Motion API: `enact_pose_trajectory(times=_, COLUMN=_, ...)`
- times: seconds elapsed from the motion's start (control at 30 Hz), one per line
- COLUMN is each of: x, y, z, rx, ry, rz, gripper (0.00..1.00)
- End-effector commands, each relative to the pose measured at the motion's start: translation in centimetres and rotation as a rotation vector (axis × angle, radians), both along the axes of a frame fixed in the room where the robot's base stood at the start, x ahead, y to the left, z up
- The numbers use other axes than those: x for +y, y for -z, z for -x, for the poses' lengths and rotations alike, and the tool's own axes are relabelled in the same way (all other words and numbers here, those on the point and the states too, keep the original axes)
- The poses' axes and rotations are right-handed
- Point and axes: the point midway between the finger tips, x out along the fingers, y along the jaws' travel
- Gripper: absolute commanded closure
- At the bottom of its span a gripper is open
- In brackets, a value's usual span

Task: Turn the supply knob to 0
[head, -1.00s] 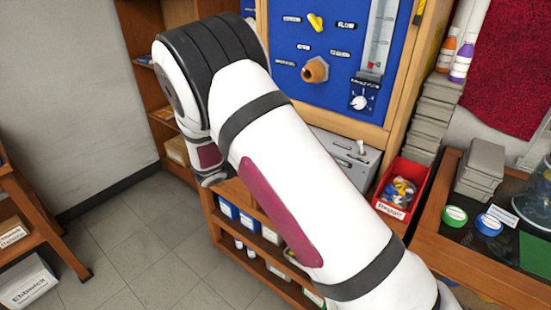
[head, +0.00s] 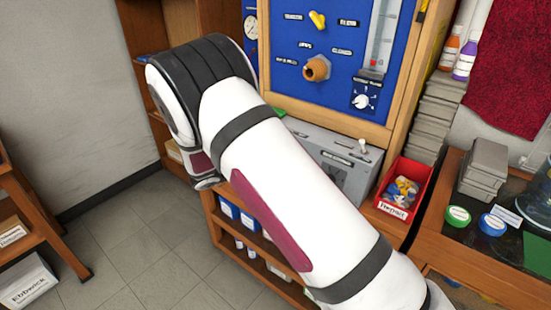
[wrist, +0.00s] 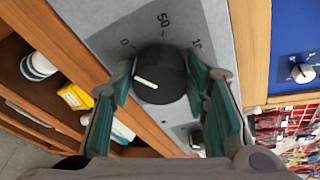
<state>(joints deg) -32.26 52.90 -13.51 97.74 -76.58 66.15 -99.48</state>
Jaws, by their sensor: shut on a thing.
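In the wrist view the supply knob (wrist: 160,75) is a round black knob with a white pointer line, on a grey panel marked 0, 50 and a partly hidden number starting with 10. The pointer lies toward the left of the picture, on the 0 side; I cannot tell if it lines up exactly with the 0 mark. My gripper (wrist: 164,84) has one green-padded finger on each side of the knob and is shut on it. In the head view my arm hides the gripper and the knob; part of the grey supply box (head: 325,150) shows.
A blue panel (head: 290,75) with a yellow handle (head: 317,20), a brass fitting (head: 316,68) and a small white dial (head: 362,101) stands behind the box. A toggle switch (head: 363,146) rises from the box. A red parts bin (head: 405,185) stands to its right.

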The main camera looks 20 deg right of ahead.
Motion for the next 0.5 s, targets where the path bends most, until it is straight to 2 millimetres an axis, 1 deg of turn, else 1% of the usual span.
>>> enact_pose_trajectory(times=0.47, x=0.09, y=0.13, z=0.02, rx=0.015, ry=-0.005, rz=0.007, gripper=0.85)
enact_pose_trajectory(times=0.5, x=0.09, y=0.14, z=0.03, rx=0.014, ry=-0.006, rz=0.007, gripper=0.53)
